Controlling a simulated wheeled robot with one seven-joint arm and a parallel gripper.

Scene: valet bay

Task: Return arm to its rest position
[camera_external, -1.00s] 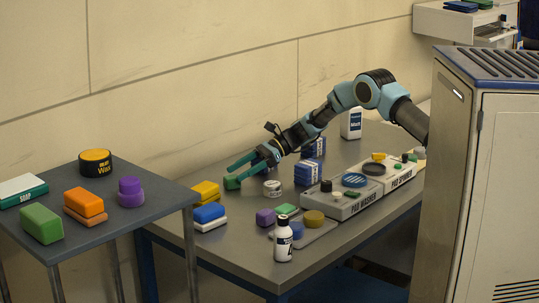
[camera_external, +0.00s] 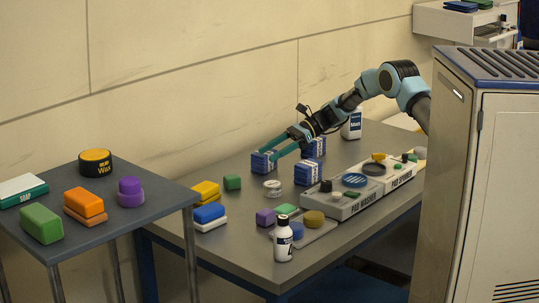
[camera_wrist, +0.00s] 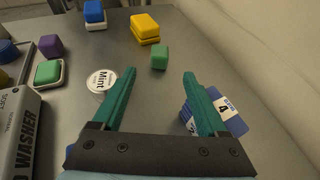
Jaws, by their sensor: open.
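My gripper (camera_external: 272,151) has teal fingers and is open and empty above the back of the grey table (camera_external: 205,251). In the wrist view the fingers (camera_wrist: 155,85) stand wide apart with bare table between them. A green block (camera_external: 232,183) sits on the table to the left of the fingers and also shows beyond them in the wrist view (camera_wrist: 160,58). A blue and white box (camera_external: 260,165) is beside the fingertips in the outside view. In the wrist view a blue box (camera_wrist: 229,112) is partly hidden by the right finger.
A round Mint tin (camera_external: 272,188), blue boxes (camera_external: 304,174), the pad washer (camera_external: 350,203) and a white bottle (camera_external: 351,124) are near the arm. Yellow (camera_external: 205,190) and blue (camera_external: 209,213) blocks lie at the left. The wall (camera_external: 230,80) runs behind. A grey cabinet (camera_external: 500,180) stands at right.

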